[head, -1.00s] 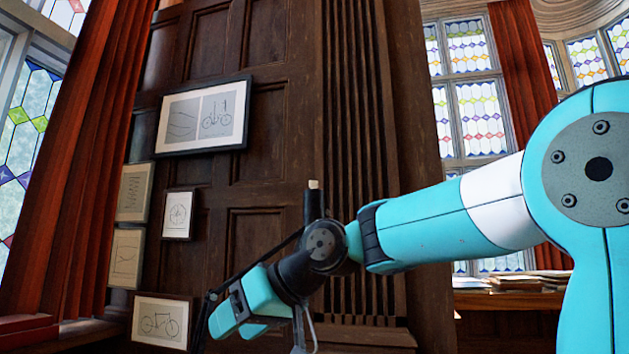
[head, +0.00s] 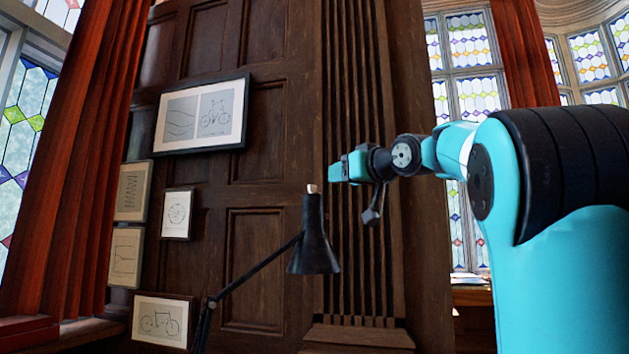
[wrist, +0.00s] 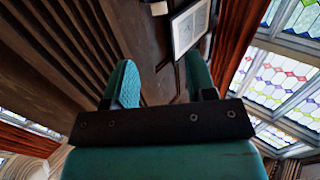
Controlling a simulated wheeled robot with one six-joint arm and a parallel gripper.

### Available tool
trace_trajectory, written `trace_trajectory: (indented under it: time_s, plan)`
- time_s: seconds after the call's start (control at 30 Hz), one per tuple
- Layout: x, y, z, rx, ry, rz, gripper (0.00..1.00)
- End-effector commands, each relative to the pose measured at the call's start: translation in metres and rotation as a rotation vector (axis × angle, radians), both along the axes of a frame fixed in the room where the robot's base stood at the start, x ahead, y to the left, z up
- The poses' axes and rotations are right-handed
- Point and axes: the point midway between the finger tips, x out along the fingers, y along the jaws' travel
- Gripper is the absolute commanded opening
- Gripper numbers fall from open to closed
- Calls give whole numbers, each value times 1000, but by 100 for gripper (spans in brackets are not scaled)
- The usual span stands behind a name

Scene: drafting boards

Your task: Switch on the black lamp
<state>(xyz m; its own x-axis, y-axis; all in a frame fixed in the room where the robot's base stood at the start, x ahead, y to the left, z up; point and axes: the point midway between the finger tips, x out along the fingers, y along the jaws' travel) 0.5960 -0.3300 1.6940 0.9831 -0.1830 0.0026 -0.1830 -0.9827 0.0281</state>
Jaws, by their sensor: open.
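The black lamp (head: 314,240) shows in the head view, with a dark conical shade pointing down on a thin jointed arm that slopes to the lower left. A small pale knob (head: 312,188) stands on top of the shade. My gripper (head: 332,172) is just right of and slightly above the knob in the picture, pointing left; I cannot tell its depth from the lamp. In the wrist view my gripper (wrist: 162,75) is open with nothing between its fingers. A small pale thing shows at the top edge there; I cannot tell whether it is the knob.
A dark panelled wall (head: 255,110) with several framed drawings stands behind the lamp. Red curtains (head: 75,170) and stained-glass windows are at both sides. Papers (head: 471,281) lie low at the right. The space around the lamp's shade looks free.

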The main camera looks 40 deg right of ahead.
Motion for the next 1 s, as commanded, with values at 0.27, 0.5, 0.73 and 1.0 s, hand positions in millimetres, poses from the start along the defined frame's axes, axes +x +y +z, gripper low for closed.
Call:
trace_trajectory:
  time_s: [0.27, 0.5, 0.73, 1.0]
  plan:
    - [67, -10, 4, 4, 6, 6, 51]
    - [108, -19, 3, 3, 4, 2, 51]
    - [124, -22, 1, 0, 2, -1, 51]
    - [124, -23, -1, 0, 2, -1, 51]
